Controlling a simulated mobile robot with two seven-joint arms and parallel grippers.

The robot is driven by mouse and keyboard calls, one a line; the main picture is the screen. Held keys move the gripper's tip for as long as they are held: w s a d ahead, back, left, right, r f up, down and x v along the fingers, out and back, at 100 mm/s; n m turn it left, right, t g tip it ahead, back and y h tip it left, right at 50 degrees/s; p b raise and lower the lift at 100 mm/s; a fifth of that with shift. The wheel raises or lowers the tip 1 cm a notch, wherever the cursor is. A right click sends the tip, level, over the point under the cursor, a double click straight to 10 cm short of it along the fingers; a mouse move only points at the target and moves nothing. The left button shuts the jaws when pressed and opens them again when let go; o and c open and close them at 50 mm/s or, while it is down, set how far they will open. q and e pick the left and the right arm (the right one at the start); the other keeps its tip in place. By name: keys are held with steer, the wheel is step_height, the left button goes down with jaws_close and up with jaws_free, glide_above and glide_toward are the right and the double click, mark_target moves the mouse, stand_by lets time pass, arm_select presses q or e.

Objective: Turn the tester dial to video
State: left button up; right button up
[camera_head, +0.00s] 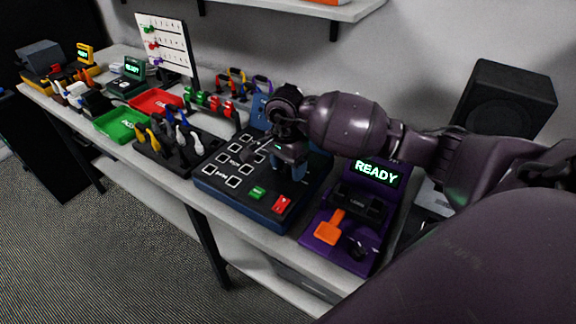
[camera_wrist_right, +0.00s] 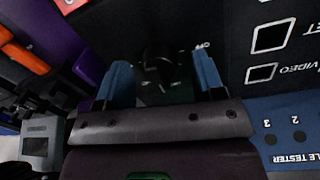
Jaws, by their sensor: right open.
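The cable tester (camera_head: 207,185) is a dark blue box with white-outlined squares, a green button (camera_head: 257,193) and a red switch (camera_head: 281,204). My right gripper (camera_head: 291,172) hangs over its right part and hides the dial in the head view. In the right wrist view, the black dial (camera_wrist_right: 158,64) lies between the two blue fingers of my open right gripper (camera_wrist_right: 163,82). I cannot tell whether the fingers touch it. An OFF label is beside the dial, and a VIDEO label (camera_wrist_right: 297,69) is by an outlined square further right. My left gripper is out of view.
A purple device (camera_head: 322,222) with a READY screen and an orange part (camera_head: 329,227) stands right of the tester. Left are a cable rack (camera_head: 178,160), a green tray (camera_head: 121,124) and a red tray (camera_head: 155,103). A speaker (camera_head: 504,98) is behind my arm.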

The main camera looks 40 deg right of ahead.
steer(key=shift+f, duration=0.15)
steer(key=c, duration=0.9)
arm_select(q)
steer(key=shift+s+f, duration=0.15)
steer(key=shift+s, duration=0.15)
